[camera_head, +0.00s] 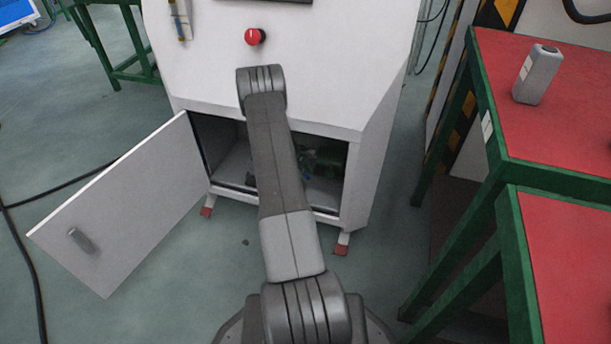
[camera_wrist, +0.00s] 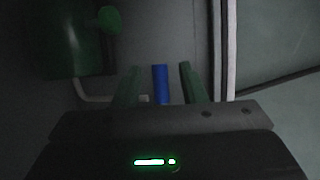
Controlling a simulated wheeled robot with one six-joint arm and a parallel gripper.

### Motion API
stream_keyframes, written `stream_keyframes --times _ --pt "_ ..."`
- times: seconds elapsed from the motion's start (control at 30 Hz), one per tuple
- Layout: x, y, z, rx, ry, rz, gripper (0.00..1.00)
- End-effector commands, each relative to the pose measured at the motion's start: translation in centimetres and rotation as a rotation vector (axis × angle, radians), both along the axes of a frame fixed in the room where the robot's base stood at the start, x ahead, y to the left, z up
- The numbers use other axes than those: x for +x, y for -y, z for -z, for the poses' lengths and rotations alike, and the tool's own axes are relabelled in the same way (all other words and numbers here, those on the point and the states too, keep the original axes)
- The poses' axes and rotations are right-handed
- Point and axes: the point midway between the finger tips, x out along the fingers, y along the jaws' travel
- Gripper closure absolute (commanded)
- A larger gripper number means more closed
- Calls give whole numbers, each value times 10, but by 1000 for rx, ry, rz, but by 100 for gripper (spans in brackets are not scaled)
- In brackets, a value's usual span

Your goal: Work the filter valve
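A blue bar-shaped handle (camera_wrist: 160,84), which looks like the filter valve's lever, stands in the middle of the dark wrist view. My gripper (camera_wrist: 159,68) is open, with one finger on each side of the blue handle and a gap on both sides. A small blue part (camera_head: 306,176) also shows among green parts inside the cabinet in the head view; I cannot tell if it is the same handle. My gripper is hidden in the head view, behind my arm.
The white cabinet (camera_head: 340,75) has its lower door (camera_head: 130,205) swung open to the left. A green round knob (camera_wrist: 109,19) and a pale pipe (camera_wrist: 92,96) are left of the handle. The cabinet edge (camera_wrist: 230,50) is close on the right. Red-topped tables (camera_head: 560,125) stand at right.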

Motion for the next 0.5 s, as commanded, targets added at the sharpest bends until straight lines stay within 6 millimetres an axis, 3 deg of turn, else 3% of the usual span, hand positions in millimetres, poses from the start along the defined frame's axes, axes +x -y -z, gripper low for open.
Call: stream_keyframes --times 0.2,0.4,0.5 --pt "0 0 0 0 0 0 62" --pt "0 0 0 0 0 0 99" --pt "0 0 0 0 0 0 100"
